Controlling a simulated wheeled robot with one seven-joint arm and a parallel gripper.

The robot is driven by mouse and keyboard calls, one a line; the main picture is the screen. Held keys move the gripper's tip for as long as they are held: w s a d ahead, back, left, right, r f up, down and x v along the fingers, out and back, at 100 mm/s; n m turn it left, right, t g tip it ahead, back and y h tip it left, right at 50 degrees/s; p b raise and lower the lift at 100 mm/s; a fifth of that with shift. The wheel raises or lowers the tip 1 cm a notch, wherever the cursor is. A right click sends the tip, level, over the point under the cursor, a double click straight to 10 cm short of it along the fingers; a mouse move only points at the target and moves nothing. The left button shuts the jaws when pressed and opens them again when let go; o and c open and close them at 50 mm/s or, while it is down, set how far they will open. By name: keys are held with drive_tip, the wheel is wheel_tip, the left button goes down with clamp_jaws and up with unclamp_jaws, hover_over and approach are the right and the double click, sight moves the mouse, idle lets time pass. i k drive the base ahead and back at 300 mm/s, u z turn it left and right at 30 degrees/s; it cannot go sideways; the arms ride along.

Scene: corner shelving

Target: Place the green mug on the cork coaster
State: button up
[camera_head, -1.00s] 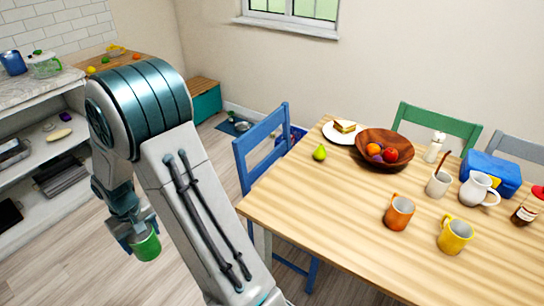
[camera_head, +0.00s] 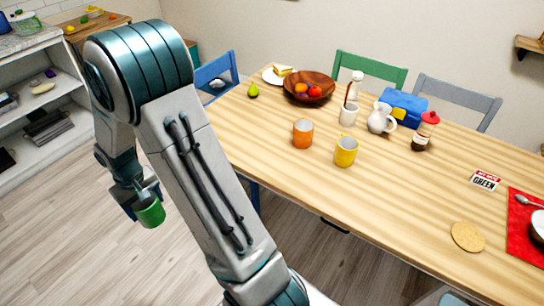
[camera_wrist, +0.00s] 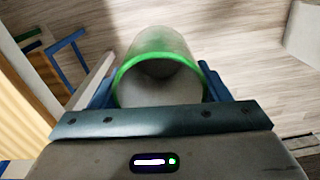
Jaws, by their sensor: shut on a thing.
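The green mug (camera_head: 151,213) is in my gripper (camera_head: 143,200), which is shut on it. The mug hangs over the wooden floor, left of the table. In the wrist view the green mug (camera_wrist: 160,62) shows its round green rim and pale inside, between the blue fingers of my gripper (camera_wrist: 160,88). The cork coaster (camera_head: 467,237), a round tan disc, lies bare near the front right of the table, far to the right of my gripper.
The tabletop around the coaster is mostly clear. Shelves (camera_head: 50,115) stand at left.

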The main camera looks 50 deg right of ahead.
sight(465, 230)
drive_tip(key=k, duration=1.2)
drive_tip(key=z, duration=2.25)
drive_tip(key=i, duration=0.5)
drive_tip(key=z, duration=0.05)
